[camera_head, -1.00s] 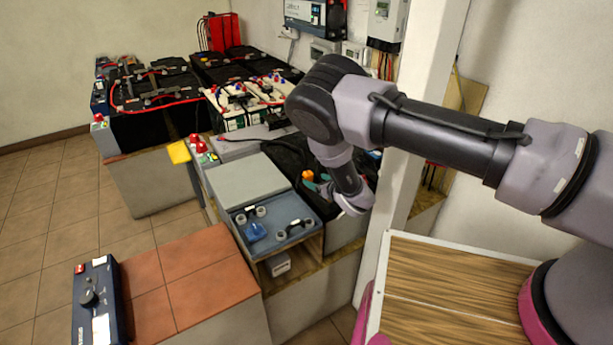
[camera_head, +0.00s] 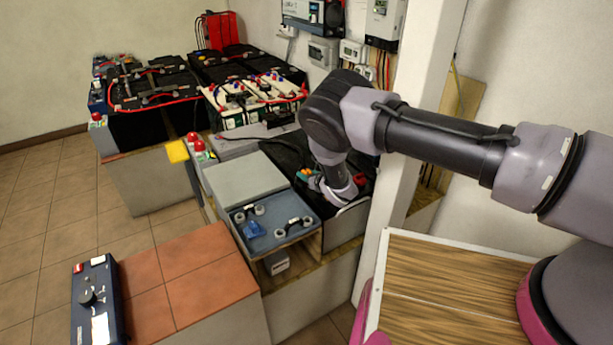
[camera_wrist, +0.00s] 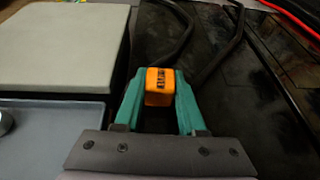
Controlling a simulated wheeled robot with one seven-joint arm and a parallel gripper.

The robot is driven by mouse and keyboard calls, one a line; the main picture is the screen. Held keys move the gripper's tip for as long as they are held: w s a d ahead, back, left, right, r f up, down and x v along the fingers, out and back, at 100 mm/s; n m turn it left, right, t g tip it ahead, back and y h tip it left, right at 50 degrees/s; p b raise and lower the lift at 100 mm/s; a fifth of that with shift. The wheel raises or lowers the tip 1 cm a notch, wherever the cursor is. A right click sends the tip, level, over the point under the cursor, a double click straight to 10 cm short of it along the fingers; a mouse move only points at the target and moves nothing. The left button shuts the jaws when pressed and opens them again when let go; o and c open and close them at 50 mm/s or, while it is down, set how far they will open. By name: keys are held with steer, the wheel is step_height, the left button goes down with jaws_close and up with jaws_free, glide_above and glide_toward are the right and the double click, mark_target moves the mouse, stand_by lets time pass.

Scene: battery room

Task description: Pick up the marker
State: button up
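No pen-shaped marker is plain to see. A small orange block (camera_wrist: 159,87) with black print, perhaps the marker, lies on the dark top in the wrist view. My gripper (camera_wrist: 160,100) has its two teal fingers spread, one on each side of the block. The gaps beside the block are very narrow; I cannot tell whether the fingers touch it. In the head view my gripper (camera_head: 308,178) is low over the black battery top, and the block is mostly hidden there.
Black cables (camera_wrist: 215,50) lie just beyond the block. Batteries with red cables are behind.

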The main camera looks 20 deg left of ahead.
jaws_close()
